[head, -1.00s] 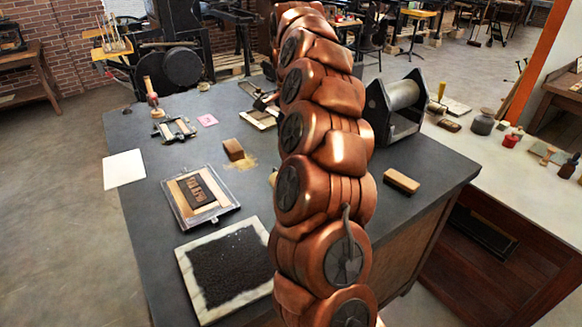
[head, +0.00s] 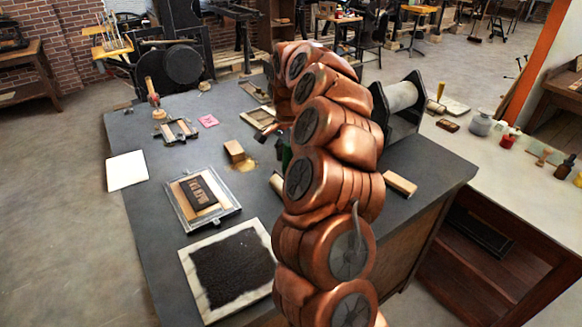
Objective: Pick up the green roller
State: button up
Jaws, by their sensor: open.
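A small dark green shape (head: 286,156) shows at the left edge of my copper arm, on the grey worktable (head: 150,220). It may be part of the green roller, but most of it is hidden behind the arm and I cannot tell for sure. A pale wooden piece (head: 277,183) sticks out from behind the arm just below it.
An inked marble slab (head: 190,268), a framed type form (head: 172,192), a brown block (head: 234,150) and a white sheet (head: 126,170) lie on the left. A wooden-backed brush (head: 400,184) and a drum press (head: 402,96) stand right of my arm.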

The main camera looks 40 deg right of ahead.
grip_shut()
dwell(0.5)
